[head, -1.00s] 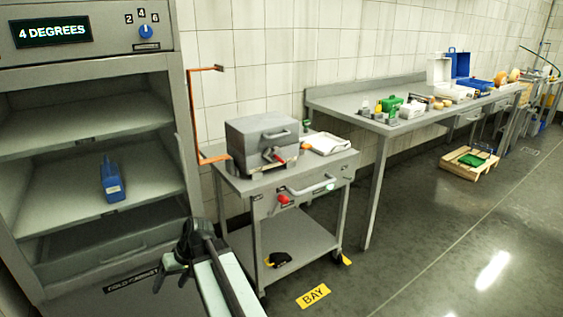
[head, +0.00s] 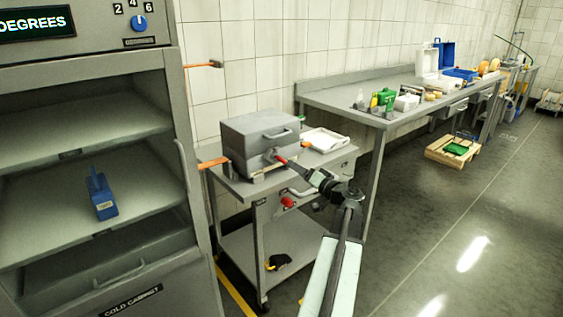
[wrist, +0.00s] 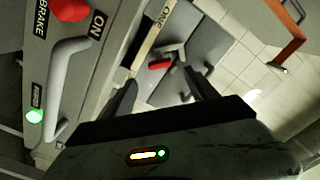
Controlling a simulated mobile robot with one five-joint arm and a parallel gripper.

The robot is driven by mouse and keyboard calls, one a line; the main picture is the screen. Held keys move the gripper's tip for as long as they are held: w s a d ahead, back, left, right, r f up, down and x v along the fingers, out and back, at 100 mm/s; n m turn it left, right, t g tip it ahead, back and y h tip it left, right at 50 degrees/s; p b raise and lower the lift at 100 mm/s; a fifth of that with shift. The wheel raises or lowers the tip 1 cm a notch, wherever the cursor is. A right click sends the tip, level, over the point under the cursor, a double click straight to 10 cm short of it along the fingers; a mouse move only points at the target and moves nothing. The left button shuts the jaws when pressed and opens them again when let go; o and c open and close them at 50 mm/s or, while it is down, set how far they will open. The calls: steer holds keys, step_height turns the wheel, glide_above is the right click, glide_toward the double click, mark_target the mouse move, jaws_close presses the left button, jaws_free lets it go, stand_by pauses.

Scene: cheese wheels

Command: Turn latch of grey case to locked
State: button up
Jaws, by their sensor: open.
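The grey case (head: 258,137) sits on the top of the cart with its lid closed and a bar handle on its front. Its latch (head: 281,159) has a red end and sits low on the front; in the wrist view the latch's red end (wrist: 160,64) shows ahead, between the two fingers. My gripper (head: 297,166) is close in front of the latch in the head view. In the wrist view my gripper (wrist: 164,88) has its fingers apart with nothing between the tips. Whether a finger touches the latch I cannot tell.
The cart (head: 238,185) has a red brake knob (head: 288,202) and a push handle below my gripper. A white tray (head: 325,139) lies beside the case. An orange rail (wrist: 262,50) is near the case.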

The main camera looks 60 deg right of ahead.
mark_target(283, 161)
steer(key=x, duration=0.7)
steer(key=shift+w, duration=0.35)
steer(key=shift+d, duration=0.1)
steer(key=c, duration=1.4)
steer(key=shift+o, duration=0.2)
steer(key=shift+m, duration=0.3)
steer(key=m, duration=0.4)
steer(key=shift+m, duration=2.1)
